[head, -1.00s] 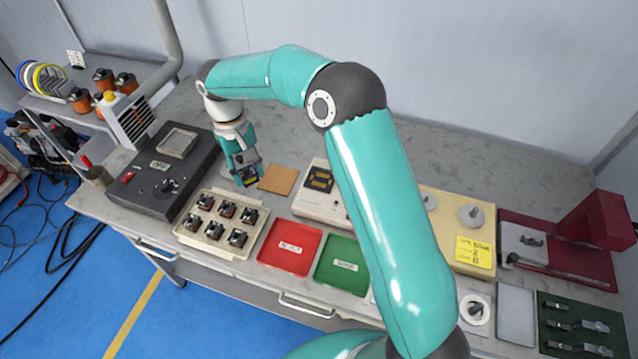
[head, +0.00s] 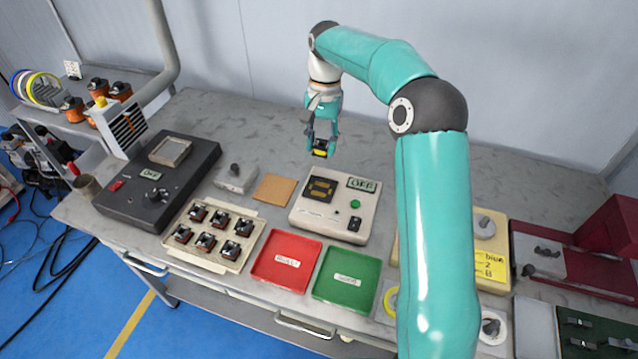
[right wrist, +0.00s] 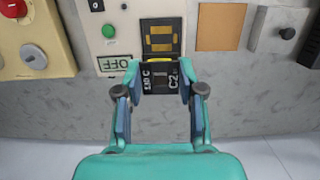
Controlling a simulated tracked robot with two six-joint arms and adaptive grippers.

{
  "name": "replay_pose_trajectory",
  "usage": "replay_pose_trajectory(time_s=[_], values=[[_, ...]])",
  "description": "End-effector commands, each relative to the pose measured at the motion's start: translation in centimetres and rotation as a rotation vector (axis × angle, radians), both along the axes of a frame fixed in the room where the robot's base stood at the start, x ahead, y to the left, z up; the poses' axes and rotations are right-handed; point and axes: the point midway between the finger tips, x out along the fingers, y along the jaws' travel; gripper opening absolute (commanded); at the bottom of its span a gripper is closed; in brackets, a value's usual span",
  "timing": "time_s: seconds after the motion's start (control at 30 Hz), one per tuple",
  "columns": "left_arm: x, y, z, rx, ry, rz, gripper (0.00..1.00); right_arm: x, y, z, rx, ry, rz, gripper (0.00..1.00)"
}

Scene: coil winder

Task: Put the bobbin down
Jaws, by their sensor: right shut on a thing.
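My right gripper (head: 321,140) is shut on a small dark bobbin (head: 319,153) with a yellow part. It holds the bobbin in the air at the back edge of the beige tester. In the right wrist view the bobbin (right wrist: 160,78) sits between both fingers, with white lettering on its dark face. The beige tester (head: 318,212) has a dark socket plate (head: 320,188), a green button and a display reading OFF. In the right wrist view the bobbin appears just short of the socket plate (right wrist: 161,30). My left gripper is not in view.
A brown pad (head: 274,189) and a grey block with a knob (head: 235,178) lie left of the tester. A beige tray (head: 178,247) holds several bobbins. A red tray (head: 287,262) and a green tray (head: 346,280) are in front. The table behind the tester is clear.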

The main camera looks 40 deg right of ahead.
Motion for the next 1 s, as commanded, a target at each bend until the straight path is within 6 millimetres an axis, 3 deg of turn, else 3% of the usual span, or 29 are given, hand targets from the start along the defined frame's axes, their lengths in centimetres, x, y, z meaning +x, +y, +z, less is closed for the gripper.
replay_pose_trajectory(time_s=[0.1,0.3,0.53,0.8,1.0], values=[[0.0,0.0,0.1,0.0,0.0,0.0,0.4,-0.1,0.0,-3.3,0.002,0.007,0.001,0.03],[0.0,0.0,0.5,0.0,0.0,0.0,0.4,-0.1,0.0,-7.1,0.002,0.003,0.0,0.03],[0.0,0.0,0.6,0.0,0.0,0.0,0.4,0.0,0.0,-8.9,0.001,0.001,0.002,0.03],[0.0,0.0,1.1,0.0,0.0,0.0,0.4,-0.1,0.0,-12.2,0.0,0.001,0.001,0.03],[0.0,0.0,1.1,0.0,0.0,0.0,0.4,0.0,0.0,-12.5,-0.001,-0.001,0.001,0.03]])
